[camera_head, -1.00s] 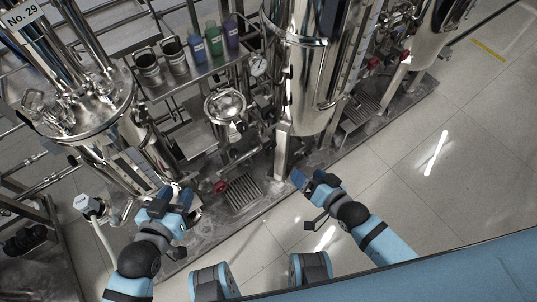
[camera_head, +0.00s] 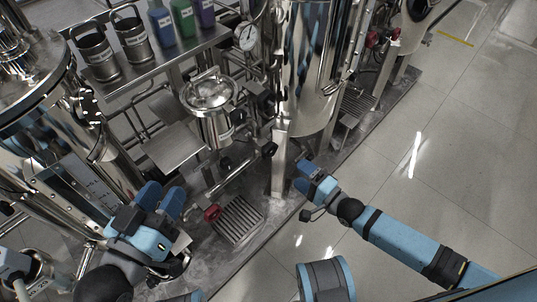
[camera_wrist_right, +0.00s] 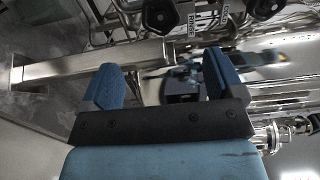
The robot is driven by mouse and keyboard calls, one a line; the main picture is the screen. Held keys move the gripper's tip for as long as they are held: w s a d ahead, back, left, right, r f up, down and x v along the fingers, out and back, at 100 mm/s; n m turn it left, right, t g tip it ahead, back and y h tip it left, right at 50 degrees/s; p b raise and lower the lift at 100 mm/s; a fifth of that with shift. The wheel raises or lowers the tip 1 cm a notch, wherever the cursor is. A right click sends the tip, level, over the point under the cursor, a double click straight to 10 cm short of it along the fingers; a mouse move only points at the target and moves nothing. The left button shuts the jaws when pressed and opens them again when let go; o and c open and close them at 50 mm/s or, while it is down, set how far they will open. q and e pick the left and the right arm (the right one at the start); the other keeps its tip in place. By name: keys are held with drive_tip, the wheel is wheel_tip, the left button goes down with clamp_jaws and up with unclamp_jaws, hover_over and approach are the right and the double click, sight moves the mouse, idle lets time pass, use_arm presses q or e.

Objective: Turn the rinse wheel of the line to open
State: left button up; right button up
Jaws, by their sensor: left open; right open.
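In the right wrist view, a black lobed handwheel (camera_wrist_right: 160,15) is partly cut by the top edge, beside a white label (camera_wrist_right: 191,22) reading RINSE. In the head view, a dark knob (camera_head: 269,150) sits by the vessel leg; I cannot tell whether it is the rinse wheel. My right gripper (camera_head: 303,178) is open and empty, right of that leg. It also shows in the right wrist view (camera_wrist_right: 160,82), with the handwheel beyond its fingers and apart. My left gripper (camera_head: 160,200) is open, left of the red wheel.
A second black wheel (camera_wrist_right: 268,7) has a partly readable label. A red wheel (camera_head: 212,213) sits by a floor grate (camera_head: 238,220). A steel vessel (camera_head: 308,75) and its leg (camera_head: 279,165) stand near my right gripper. Tiled floor (camera_head: 440,150) is clear at right.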

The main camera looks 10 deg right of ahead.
drive_tip(key=b, duration=0.2)
approach(272, 152)
drive_tip(key=x, duration=0.3)
drive_tip(key=b+x, duration=0.2)
drive_tip(key=x, duration=0.5)
drive_tip(key=shift+f, duration=0.1)
drive_tip(key=shift+w+a+b, duration=0.3)
drive_tip(key=shift+w, duration=0.05)
use_arm(q)
drive_tip(key=f+m, duration=0.1)
drive_tip(key=w+f+m, duration=0.1)
drive_tip(key=shift+w+a+f, duration=0.2)
drive_tip(key=shift+a+f, duration=0.1)
drive_tip(key=shift+a, duration=0.05)
use_arm(e)
drive_tip(key=c, duration=0.9)
